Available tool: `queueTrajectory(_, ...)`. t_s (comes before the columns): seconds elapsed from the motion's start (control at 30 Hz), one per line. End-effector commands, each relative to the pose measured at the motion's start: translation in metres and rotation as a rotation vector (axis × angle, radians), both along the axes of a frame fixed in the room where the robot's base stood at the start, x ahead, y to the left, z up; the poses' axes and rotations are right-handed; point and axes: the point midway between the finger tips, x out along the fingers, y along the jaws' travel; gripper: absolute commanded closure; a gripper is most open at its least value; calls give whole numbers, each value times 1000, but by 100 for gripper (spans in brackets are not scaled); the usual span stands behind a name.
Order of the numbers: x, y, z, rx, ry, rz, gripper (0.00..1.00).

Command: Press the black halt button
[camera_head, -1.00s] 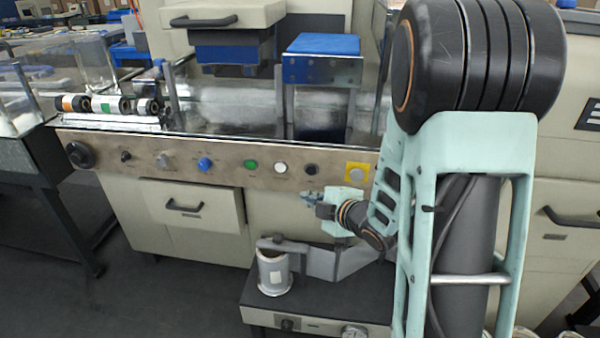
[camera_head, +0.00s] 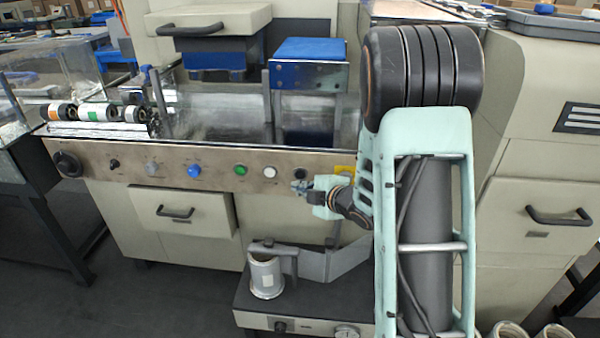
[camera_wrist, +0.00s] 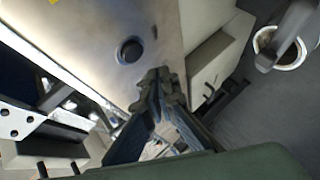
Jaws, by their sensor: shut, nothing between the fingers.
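The black halt button (camera_head: 300,173) is on the metal front panel (camera_head: 210,176), between a white button (camera_head: 269,172) and a yellow-plated button (camera_head: 344,172). It appears as a dark round button (camera_wrist: 130,50) in the wrist view, uncovered. My gripper (camera_head: 297,187) is just below the button in the head view, its fingers shut and empty. In the wrist view the closed fingertips (camera_wrist: 158,75) are below and right of the button. The tips look apart from it, but the remaining gap to the panel is hard to judge.
A drawer (camera_head: 183,212) with a handle sticks out below. A bench unit (camera_head: 300,310) with a metal cup (camera_head: 265,277) stands under my gripper.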

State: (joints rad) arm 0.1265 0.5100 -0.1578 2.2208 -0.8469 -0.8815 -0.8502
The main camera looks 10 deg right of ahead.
Motion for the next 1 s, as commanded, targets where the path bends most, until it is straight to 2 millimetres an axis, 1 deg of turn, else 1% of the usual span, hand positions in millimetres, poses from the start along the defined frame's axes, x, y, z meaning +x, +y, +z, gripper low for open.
queueTrajectory(0.03,6,-2,0,0,-1,-1,100)
queueTrajectory(0.1,12,-4,-1,0,0,-1,100)
queueTrajectory(0.3,21,-7,0,0,0,0,100)
queueTrajectory(1.0,22,-7,0,0,0,0,100)
